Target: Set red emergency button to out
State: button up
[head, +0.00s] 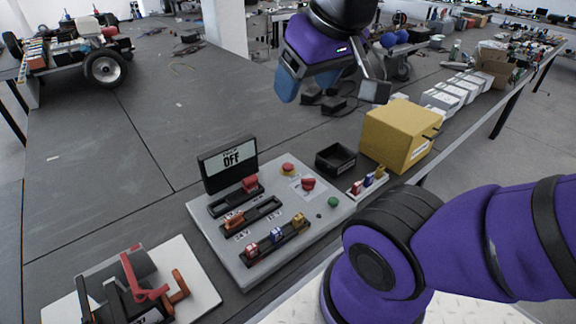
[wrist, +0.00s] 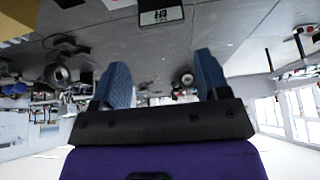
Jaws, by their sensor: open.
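The panel's display (head: 229,159) reads OFF. My gripper (head: 308,84) is open and empty, well above and beyond the panel, apart from the button. In the wrist view its two blue fingers stand wide apart (wrist: 161,78), with nothing between them. The display also shows upside down in the wrist view (wrist: 161,16); the button does not show there.
Several sliders and switches fill the panel's left part. A black bin (head: 336,159) and yellow box (head: 398,135) stand right. A clamp device (head: 146,279) lies front left.

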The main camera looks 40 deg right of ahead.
jog(key=w+d+f+m+g+y, duration=0.1)
jog(key=w+f+m, duration=0.1)
jog(key=w, duration=0.4)
jog(key=w+d+f+m+g, duration=0.1)
jog(key=w+d+m, duration=0.1)
jog(key=w, duration=0.4)
jog(key=m+g+h, duration=0.1)
jog(key=m+g, duration=0.2)
jog(key=m, duration=0.8)
send_over(288, 165)
notch_tip(288, 165, down, 33)
notch_tip(288, 165, down, 10)
jog(key=shift+f, duration=0.15)
